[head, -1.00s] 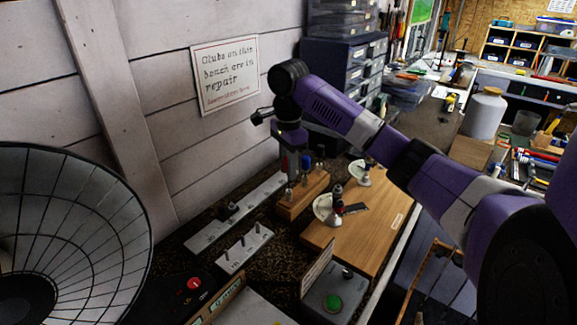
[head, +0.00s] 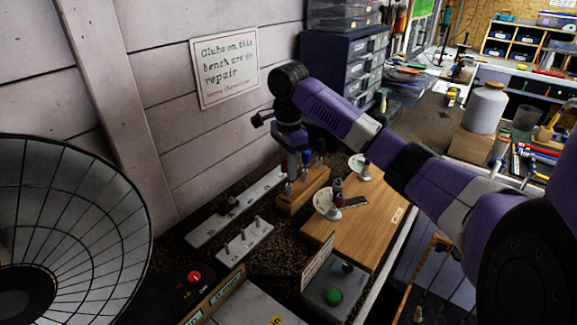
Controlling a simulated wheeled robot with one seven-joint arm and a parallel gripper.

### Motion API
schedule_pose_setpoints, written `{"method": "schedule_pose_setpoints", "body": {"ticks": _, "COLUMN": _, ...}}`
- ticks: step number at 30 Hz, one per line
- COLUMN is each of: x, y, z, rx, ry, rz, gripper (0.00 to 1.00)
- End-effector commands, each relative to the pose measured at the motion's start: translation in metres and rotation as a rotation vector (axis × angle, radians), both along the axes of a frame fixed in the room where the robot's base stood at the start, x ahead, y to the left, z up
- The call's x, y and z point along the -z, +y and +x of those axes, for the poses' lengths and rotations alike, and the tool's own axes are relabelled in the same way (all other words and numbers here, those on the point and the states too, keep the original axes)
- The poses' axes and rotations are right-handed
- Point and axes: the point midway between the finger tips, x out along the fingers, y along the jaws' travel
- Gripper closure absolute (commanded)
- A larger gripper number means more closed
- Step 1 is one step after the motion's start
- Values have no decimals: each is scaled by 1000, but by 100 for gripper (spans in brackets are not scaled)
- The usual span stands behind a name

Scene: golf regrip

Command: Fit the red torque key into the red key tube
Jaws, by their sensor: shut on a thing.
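My gripper (head: 291,150) points down over the wooden key block (head: 312,193) on the bench by the wall. It is shut on a small upright thing with red on it, which looks like the red torque key (head: 291,166). The key's lower end is close above or at the block's left part; I cannot tell whether it is in a tube. Blue-handled keys (head: 307,158) stand just right of it in the block. The red key tube cannot be made out for sure. Another red-topped piece (head: 338,187) stands on a pale club head on the wooden board.
A wooden board (head: 365,220) with pale club heads lies right of the block. Grey pegged strips (head: 244,243) lie left and in front. A box with a green button (head: 333,296) is nearer.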

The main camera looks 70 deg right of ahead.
Motion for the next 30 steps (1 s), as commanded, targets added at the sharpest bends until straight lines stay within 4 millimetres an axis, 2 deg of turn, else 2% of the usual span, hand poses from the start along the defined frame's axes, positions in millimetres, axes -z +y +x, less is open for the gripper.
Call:
{"method": "schedule_pose_setpoints", "body": {"ticks": 24, "x": 18, "y": 0, "z": 0, "rx": 0, "ry": 0, "rz": 0, "gripper": 100}}
{"method": "schedule_pose_setpoints", "body": {"ticks": 25, "x": 18, "y": 0, "z": 0, "rx": 0, "ry": -1, "rz": -1, "gripper": 73}}
{"method": "schedule_pose_setpoints", "body": {"ticks": 28, "x": 18, "y": 0, "z": 0, "rx": 0, "ry": -1, "rz": -1, "gripper": 53}}
{"method": "schedule_pose_setpoints", "body": {"ticks": 30, "x": 18, "y": 0, "z": 0, "rx": 0, "ry": 0, "rz": 0, "gripper": 51}}
